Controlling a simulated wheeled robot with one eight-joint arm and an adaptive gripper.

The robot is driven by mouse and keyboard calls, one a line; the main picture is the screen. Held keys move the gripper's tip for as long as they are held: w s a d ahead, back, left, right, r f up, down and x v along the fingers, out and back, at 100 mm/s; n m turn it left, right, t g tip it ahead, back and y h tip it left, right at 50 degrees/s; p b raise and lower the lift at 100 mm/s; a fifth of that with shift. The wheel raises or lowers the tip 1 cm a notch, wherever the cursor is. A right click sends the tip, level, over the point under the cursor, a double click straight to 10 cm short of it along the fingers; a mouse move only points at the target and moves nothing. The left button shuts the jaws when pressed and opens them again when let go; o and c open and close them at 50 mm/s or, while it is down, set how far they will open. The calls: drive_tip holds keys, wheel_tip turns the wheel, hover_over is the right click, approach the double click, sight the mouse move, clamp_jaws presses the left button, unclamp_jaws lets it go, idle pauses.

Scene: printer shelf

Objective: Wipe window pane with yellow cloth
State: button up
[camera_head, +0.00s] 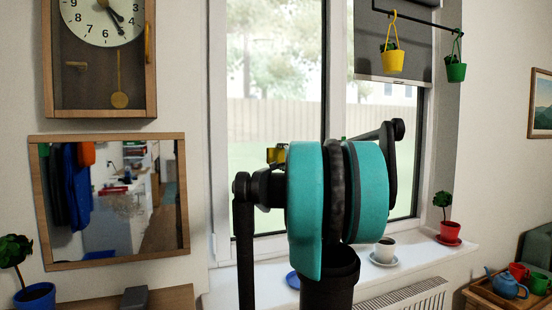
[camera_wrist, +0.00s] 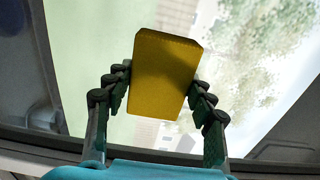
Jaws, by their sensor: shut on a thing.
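The yellow cloth (camera_wrist: 164,75) shows as a flat yellow block in the wrist view, between the two fingers of my gripper (camera_wrist: 160,88). My gripper is shut on it. In the head view a small part of the yellow cloth (camera_head: 272,155) shows left of my teal wrist joint, which hides most of the gripper. The window pane (camera_head: 265,90) is behind it, with a fence and trees outside. It also fills the background of the wrist view (camera_wrist: 100,40). I cannot tell whether the cloth touches the glass.
On the white sill (camera_head: 345,277) stand a white cup (camera_head: 384,249) and a red plant pot (camera_head: 450,231). A yellow bucket (camera_head: 392,61) and a green bucket (camera_head: 456,71) hang at the upper right. A clock (camera_head: 100,55) and mirror (camera_head: 112,200) hang left.

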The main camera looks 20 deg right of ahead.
sight(260, 146)
drive_tip(key=shift+d, duration=1.9)
drive_tip(key=shift+r, duration=1.1)
drive_tip(key=shift+a, duration=5.6)
drive_tip(key=shift+w+r, duration=0.1)
drive_tip(key=shift+r, duration=0.9)
drive_tip(key=shift+d, duration=5.6)
drive_tip(key=shift+s, duration=0.2)
drive_tip(key=shift+s, duration=2.95)
